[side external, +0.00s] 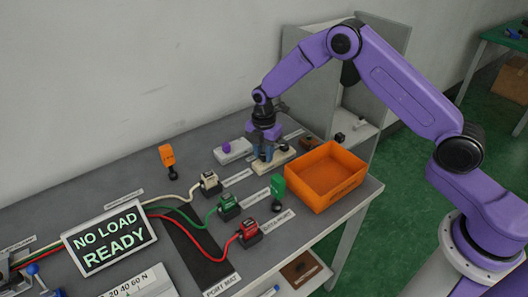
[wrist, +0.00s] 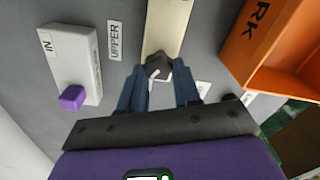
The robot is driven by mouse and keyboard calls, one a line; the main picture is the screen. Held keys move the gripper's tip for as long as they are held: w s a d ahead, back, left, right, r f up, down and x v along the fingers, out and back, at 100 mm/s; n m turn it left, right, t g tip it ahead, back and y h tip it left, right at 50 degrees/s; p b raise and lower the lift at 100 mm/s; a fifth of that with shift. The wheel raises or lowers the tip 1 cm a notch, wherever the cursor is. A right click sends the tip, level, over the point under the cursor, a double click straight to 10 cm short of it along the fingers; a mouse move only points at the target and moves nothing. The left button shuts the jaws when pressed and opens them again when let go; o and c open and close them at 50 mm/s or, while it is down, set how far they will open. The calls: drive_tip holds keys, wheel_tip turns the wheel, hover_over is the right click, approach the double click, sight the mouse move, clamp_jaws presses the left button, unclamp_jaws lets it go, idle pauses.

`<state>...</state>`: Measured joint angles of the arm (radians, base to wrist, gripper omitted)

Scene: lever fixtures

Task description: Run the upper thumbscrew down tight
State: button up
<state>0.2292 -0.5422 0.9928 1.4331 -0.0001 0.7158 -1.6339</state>
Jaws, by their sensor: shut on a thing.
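A dark thumbscrew (wrist: 157,65) with a pale mark on its top stands on a long cream plate (wrist: 166,22). A label reading UPPER (wrist: 113,40) lies on the table just left of the plate. My gripper (wrist: 159,80) points down with its blue fingers on either side of the thumbscrew and is shut on it. In the side view my gripper (side external: 264,154) is low over the cream plate (side external: 285,158). The fingers hide the thumbscrew there, and how far it is screwed in cannot be told.
A white block (side external: 234,151) with a purple knob (side external: 226,147) stands left of the plate. An orange bin (side external: 325,176) is close on the right. Cabled plugs, an orange tag (side external: 167,156) and a NO LOAD READY sign (side external: 109,238) occupy the table's left and front.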

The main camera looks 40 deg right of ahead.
drive_tip(key=m, duration=0.7)
drive_tip(key=shift+w, duration=0.2)
drive_tip(key=m, duration=0.7)
drive_tip(key=shift+w+d+m, duration=0.1)
drive_tip(key=shift+m, duration=0.3)
drive_tip(key=m, duration=0.3)
drive_tip(key=shift+d+m, duration=0.1)
drive_tip(key=shift+m, duration=0.2)
drive_tip(key=m, duration=0.3)
drive_tip(key=shift+m, duration=0.3)
drive_tip(key=m, duration=0.4)
drive_tip(key=shift+d, duration=0.15)
drive_tip(key=shift+m, duration=1.7)
